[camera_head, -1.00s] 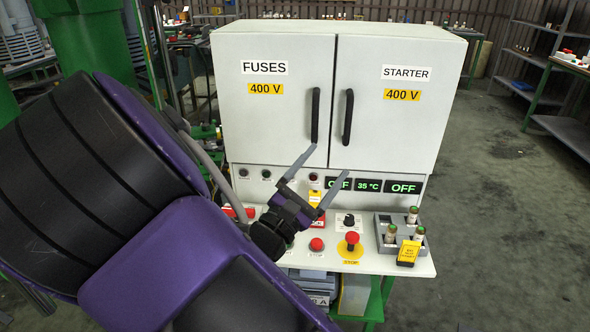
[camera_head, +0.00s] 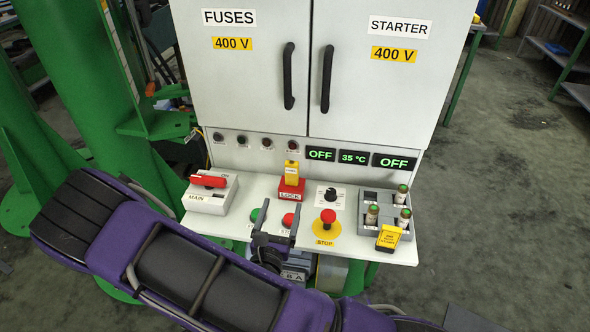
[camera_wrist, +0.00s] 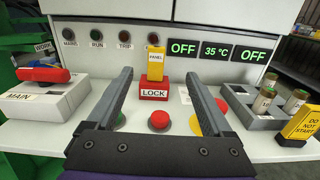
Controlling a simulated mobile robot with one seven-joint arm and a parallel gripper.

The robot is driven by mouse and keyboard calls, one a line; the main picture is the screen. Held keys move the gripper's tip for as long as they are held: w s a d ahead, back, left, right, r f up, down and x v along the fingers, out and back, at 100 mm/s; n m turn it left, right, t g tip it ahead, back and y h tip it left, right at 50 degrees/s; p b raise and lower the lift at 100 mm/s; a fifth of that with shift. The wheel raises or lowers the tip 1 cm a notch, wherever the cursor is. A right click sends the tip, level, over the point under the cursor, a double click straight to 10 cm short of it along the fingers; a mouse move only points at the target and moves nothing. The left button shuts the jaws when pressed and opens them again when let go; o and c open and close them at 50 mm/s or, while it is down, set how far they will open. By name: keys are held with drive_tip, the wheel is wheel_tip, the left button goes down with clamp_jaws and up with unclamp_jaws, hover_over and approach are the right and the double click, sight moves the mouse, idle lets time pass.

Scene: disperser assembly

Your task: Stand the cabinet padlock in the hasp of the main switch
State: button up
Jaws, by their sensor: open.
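The main switch (camera_head: 213,192) is a pale box marked MAIN with a red handle, at the left of the console shelf. It also shows at the left of the wrist view (camera_wrist: 38,92). I cannot make out its hasp. A yellow piece labelled PANEL (camera_head: 292,171), apparently the cabinet padlock, stands upright in a red block marked LOCK (camera_head: 291,190). The padlock is also ahead of the fingers in the wrist view (camera_wrist: 156,63). My gripper (camera_head: 275,224) is open and empty at the shelf's front edge, short of the padlock and not touching it.
A black knob (camera_head: 331,195) and yellow-based red STOP button (camera_head: 327,217) are to the right. A grey tray (camera_head: 367,197) holds several cylinders; a yellow DO NOT START tag (camera_head: 388,238) is at its front.

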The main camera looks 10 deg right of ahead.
approach(291, 166)
drive_tip(key=x, duration=0.3)
drive_tip(key=d+x, duration=0.1)
drive_tip(key=x, duration=0.1)
drive_tip(key=shift+s+f+b, duration=0.15)
drive_tip(key=shift+f+b, duration=0.2)
drive_tip(key=shift+f, duration=0.05)
drive_tip(key=shift+a+r+b+x, duration=0.1)
drive_tip(key=shift+a+b+x, duration=0.1)
drive_tip(key=shift+x, duration=1.3)
drive_tip(key=shift+a+r+b+x, duration=0.15)
drive_tip(key=shift+a+x, duration=0.1)
drive_tip(key=shift+x, duration=1.25)
clamp_jaws()
